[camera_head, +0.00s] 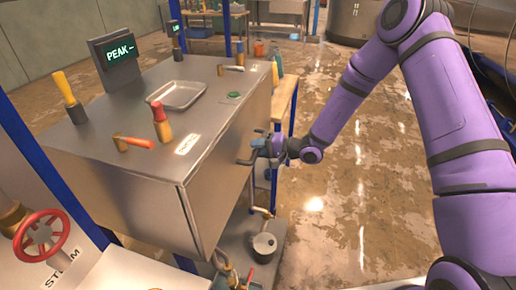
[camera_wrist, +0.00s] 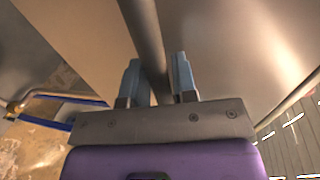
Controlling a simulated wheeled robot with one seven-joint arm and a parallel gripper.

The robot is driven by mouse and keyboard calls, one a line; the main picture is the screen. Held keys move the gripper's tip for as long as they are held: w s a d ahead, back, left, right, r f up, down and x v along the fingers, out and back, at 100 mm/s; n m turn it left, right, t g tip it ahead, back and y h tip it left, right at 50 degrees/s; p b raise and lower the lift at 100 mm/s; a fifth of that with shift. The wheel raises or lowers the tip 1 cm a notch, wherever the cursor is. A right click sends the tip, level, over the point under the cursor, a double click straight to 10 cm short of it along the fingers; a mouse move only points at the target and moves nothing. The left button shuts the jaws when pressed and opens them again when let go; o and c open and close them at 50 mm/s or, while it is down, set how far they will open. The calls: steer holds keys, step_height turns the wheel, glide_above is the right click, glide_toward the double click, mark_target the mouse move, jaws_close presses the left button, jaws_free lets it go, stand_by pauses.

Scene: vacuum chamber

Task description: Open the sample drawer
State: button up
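The sample drawer appears as the right-hand face (camera_head: 222,150) of a steel cabinet, with its edges hard to make out. A dark bar handle (camera_head: 246,161) stands out from this face. My gripper (camera_head: 259,144) is at the handle, beside the cabinet face. In the wrist view the grey bar (camera_wrist: 146,35) runs down between the two light-blue fingers of my gripper (camera_wrist: 157,75). The fingers are apart, one on each side of the bar, with a small gap visible at the left finger. The steel face fills the space behind them.
A pot (camera_head: 264,245) stands low beneath the handle. A wooden bench (camera_head: 285,98) stands behind my gripper. Wet floor lies open to the right.

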jaws_close()
steer(key=shift+d, duration=0.1)
steer(key=f+v, duration=0.3)
steer(key=v, duration=1.2)
steer(key=d+f+v, duration=0.1)
steer(key=f+v, duration=0.2)
steer(key=v, duration=1.2)
steer(key=shift+s+d+f, duration=0.2)
steer(key=shift+s+d, duration=0.2)
steer(key=shift+s, duration=0.15)
steer(key=shift+o, duration=2.1)
jaws_free()
steer(key=v, duration=1)
steer(key=shift+s+d, duration=0.15)
steer(key=shift+d, duration=0.25)
